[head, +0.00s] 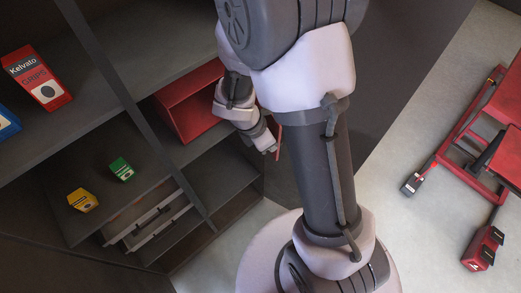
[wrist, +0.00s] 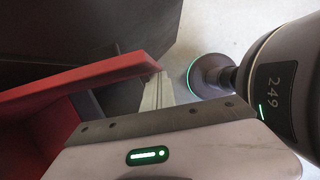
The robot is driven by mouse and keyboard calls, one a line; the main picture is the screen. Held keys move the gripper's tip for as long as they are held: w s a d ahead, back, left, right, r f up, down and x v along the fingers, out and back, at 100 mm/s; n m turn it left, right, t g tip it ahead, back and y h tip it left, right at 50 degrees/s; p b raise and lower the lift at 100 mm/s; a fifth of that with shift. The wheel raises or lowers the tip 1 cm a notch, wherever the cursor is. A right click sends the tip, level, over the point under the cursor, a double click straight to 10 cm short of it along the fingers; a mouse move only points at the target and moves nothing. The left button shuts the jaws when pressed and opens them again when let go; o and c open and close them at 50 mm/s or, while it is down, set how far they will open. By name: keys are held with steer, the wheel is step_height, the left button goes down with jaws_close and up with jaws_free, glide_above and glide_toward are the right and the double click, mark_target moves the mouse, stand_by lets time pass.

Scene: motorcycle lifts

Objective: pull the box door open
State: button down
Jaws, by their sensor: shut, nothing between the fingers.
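The red box (head: 190,103) sits in a dark shelf compartment, left of my arm in the head view. Its near side looks open onto a red interior. A thin red strip (head: 278,138) shows beside my gripper (head: 272,152); I cannot tell for sure whether it is the door's edge. My arm hides the box's right part. In the wrist view a red panel (wrist: 85,82) runs in from the left and ends close to my gripper (wrist: 158,92). The fingers are shut and empty, beside the panel's end; contact cannot be told.
Yellow (head: 82,200) and green (head: 121,169) small boxes and a drawer-like tray (head: 150,217) are on lower shelves. A red carton (head: 36,78) stands upper left. A red lift (head: 465,130) is at right. Floor (head: 400,150) between is clear.

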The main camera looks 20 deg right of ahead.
steer(key=w+d+n, duration=0.1)
steer(key=d, duration=0.6)
steer(key=shift+n+t, duration=0.4)
